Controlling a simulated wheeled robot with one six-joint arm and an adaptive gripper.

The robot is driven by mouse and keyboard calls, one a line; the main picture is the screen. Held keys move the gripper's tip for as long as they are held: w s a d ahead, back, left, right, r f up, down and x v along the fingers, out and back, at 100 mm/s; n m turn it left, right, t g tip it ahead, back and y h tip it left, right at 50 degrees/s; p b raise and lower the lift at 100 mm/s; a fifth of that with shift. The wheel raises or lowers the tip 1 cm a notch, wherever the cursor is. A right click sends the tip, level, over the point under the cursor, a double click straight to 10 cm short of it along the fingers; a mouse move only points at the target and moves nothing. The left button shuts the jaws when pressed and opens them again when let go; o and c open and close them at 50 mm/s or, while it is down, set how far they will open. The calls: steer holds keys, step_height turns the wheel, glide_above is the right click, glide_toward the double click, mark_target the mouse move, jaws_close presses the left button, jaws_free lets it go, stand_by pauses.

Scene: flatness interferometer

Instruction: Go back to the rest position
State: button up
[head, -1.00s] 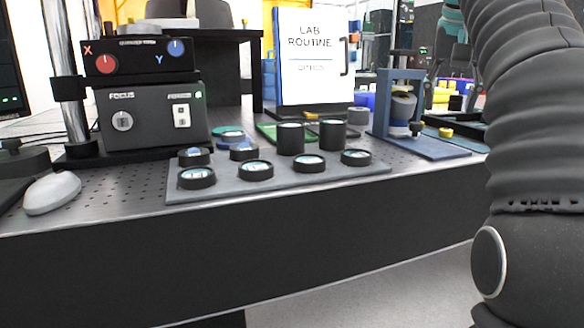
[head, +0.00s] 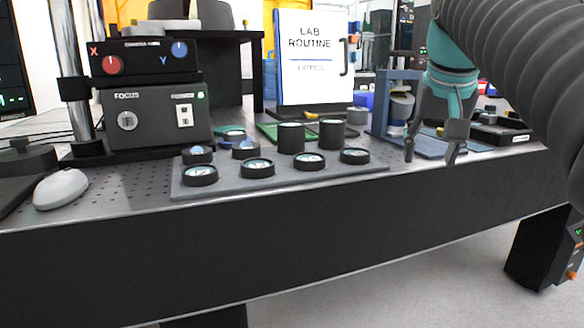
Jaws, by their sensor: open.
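My gripper (head: 431,156) hangs from the teal end of my arm at the right of the head view. Its two grey fingers point down and stand apart, with nothing between them. It is in front of the right part of the optical table (head: 100,205), near the table's front edge, to the right of the grey tray of optics. The ribbed dark arm fills the upper right corner.
A grey tray (head: 225,187) holds several round black-rimmed optics. A blue stand (head: 381,105) is behind my gripper. The focus box (head: 155,118) and white mouse (head: 60,189) are at left. A dark box (head: 540,250) stands on the floor at right.

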steer(key=s+a+f+n, duration=0.1)
steer(key=s+a+f, duration=0.1)
steer(key=s+f, duration=0.3)
steer(key=s+a+f+n+y, duration=0.1)
steer(key=s+f, duration=0.5)
steer(key=f, duration=0.8)
steer(key=s+a+f+n, duration=0.1)
steer(key=s+a+f, duration=0.2)
steer(key=f, duration=0.6)
steer(key=s, duration=0.2)
steer(key=shift+s+a+f+t, duration=0.2)
steer(key=shift+s+a+t, duration=0.1)
steer(key=shift+s+t, duration=0.1)
